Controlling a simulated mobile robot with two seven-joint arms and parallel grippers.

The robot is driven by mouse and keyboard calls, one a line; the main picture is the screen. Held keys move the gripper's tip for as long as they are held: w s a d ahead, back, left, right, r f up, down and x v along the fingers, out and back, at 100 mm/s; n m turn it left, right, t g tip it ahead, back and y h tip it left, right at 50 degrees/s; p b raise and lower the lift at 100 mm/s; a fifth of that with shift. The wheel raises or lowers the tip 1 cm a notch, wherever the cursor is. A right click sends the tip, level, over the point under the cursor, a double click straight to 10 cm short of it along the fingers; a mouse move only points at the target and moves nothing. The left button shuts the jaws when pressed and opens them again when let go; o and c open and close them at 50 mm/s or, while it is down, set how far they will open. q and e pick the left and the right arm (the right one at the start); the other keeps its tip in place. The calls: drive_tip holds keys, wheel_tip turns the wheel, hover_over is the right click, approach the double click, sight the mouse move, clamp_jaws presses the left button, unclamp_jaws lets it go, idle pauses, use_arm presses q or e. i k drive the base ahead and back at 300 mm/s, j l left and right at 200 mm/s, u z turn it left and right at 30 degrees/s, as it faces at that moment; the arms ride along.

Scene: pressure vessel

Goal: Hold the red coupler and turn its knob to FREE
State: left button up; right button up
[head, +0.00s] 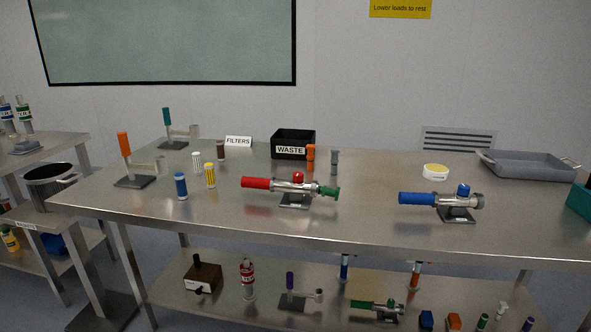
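The red coupler (275,184) lies level on a small dark base (295,202) near the middle of the steel table. It has a red sleeve at its left end, a silver body, and a green fitting (331,192) at its right end. A red knob (298,177) sits on top of the body. Marks on the knob are too small to read, so I cannot tell its setting. Neither of my grippers is in view, and nothing touches the coupler.
A similar blue coupler (418,199) stands to the right. Left are orange (124,145) and teal (166,117) handled stands and several small cylinders. A black WASTE bin (292,141) and grey tray (527,166) are behind. The table front (340,224) is clear.

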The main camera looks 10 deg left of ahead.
sight(297, 176)
drive_tip(key=i+j, duration=0.7)
